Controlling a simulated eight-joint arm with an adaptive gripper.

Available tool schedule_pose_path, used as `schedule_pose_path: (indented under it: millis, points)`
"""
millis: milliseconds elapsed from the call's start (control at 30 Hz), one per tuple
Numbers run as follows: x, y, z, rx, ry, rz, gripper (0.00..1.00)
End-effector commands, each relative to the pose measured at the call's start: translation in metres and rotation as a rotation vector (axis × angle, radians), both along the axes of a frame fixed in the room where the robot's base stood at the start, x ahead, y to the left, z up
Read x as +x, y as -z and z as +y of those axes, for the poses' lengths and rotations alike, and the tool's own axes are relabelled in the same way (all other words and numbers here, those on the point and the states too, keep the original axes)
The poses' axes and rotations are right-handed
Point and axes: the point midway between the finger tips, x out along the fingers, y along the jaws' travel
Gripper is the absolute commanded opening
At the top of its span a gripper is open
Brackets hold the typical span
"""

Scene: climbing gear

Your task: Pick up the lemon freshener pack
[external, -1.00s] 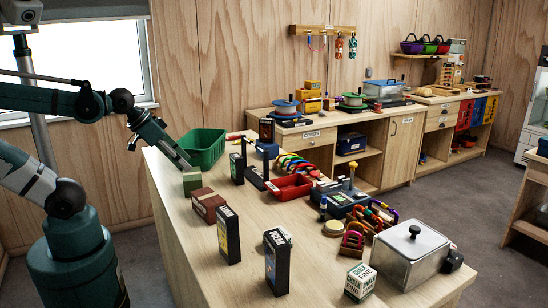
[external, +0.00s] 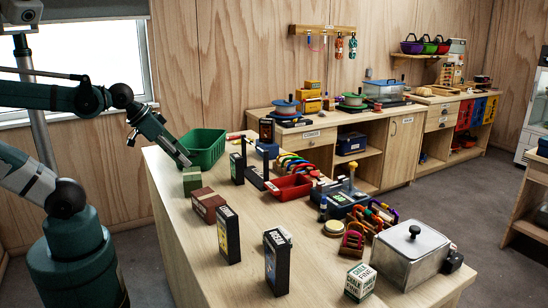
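Several upright dark packs with labels stand on the long wooden table. One pack (external: 228,235) near the front has a pale, yellowish label. A larger pack (external: 277,262) stands to its right, and another pack (external: 237,168) stands further back. The print is too small to tell which one is the lemon freshener pack. My gripper (external: 185,160) hangs at the table's left end, above the green block and in front of the green bin, apart from the dark packs. Its fingers are too small to tell whether they are open or shut.
A green bin (external: 205,141), a green block (external: 191,182) and a brown box (external: 208,205) are near my gripper. A red tray (external: 289,190), carabiners and a metal box (external: 410,262) lie further right. The table's front left is clear.

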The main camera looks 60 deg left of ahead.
Motion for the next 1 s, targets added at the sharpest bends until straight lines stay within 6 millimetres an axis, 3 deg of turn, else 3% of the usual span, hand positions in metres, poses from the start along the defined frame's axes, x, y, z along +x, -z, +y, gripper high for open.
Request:
schedule_pose_path:
  millis: [500,1000]
  points:
    - [0.000,-0.052,0.000,0.000,0.000,0.000,0.38]
    - [0.018,-0.061,-0.030,-0.142,-0.110,0.042,0.38]
